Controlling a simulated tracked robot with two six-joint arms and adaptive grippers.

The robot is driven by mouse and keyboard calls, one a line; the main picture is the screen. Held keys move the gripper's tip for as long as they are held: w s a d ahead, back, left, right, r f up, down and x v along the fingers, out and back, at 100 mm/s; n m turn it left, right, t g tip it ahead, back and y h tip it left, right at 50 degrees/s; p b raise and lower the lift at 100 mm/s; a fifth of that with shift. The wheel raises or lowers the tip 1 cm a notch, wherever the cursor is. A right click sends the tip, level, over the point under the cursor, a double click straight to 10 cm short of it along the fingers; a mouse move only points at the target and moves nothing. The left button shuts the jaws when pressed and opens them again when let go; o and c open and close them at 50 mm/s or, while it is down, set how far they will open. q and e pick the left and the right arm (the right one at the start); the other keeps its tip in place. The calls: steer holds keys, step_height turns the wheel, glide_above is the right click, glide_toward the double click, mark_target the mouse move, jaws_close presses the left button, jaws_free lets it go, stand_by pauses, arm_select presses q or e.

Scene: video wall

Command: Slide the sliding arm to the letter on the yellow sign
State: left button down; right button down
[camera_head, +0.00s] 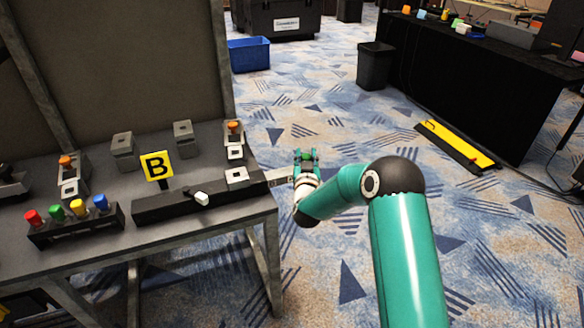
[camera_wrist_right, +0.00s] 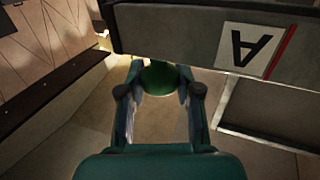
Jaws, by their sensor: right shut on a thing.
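The yellow sign (camera_head: 157,166) stands on the table and carries a black letter B. In front of it lies a long black rail (camera_head: 165,207) with a white knob on its front. The sliding arm (camera_head: 279,176) sticks out past the right end of the rail and table. In the right wrist view the sliding arm (camera_wrist_right: 185,35) crosses the top and shows an upside-down letter A beside a red line. My right gripper (camera_head: 306,158) is at its outer end, shut on a round green knob (camera_wrist_right: 160,76). My left gripper is not in view.
Red, green, yellow and blue plugs (camera_head: 78,207) stand in a black holder at the table's front left. The patterned floor (camera_head: 310,110) right of the table is open, with a blue bin (camera_head: 249,55) further back.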

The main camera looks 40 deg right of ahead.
steer(key=shift+d, duration=0.15)
steer(key=c, duration=0.8)
jaws_free()
steer(key=v, duration=1.2)
